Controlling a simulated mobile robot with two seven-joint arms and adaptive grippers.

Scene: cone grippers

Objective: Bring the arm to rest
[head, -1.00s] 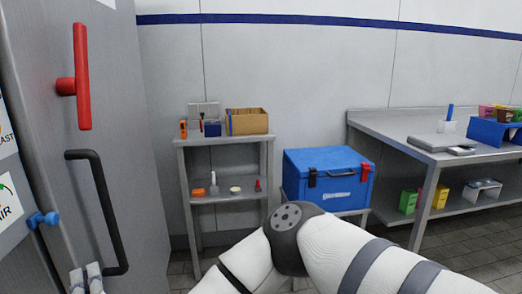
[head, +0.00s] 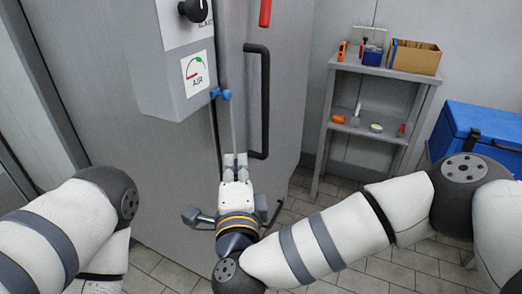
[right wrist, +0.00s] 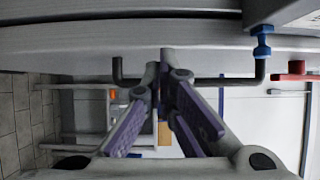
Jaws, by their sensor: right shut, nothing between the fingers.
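My right arm reaches across the lower middle of the head view. Its right gripper (head: 235,160) points at the grey cabinet door, just left of the black bar handle (head: 265,100). In the right wrist view the purple-padded fingers (right wrist: 165,78) are shut with nothing between them. The black handle (right wrist: 215,82) lies beyond the fingers there, and I cannot tell whether they touch it. My left arm (head: 60,230) shows at the lower left of the head view, but its gripper is out of view.
A small shelf (head: 380,75) and a blue cool box (head: 480,130) stand at the right. Tiled floor shows below.

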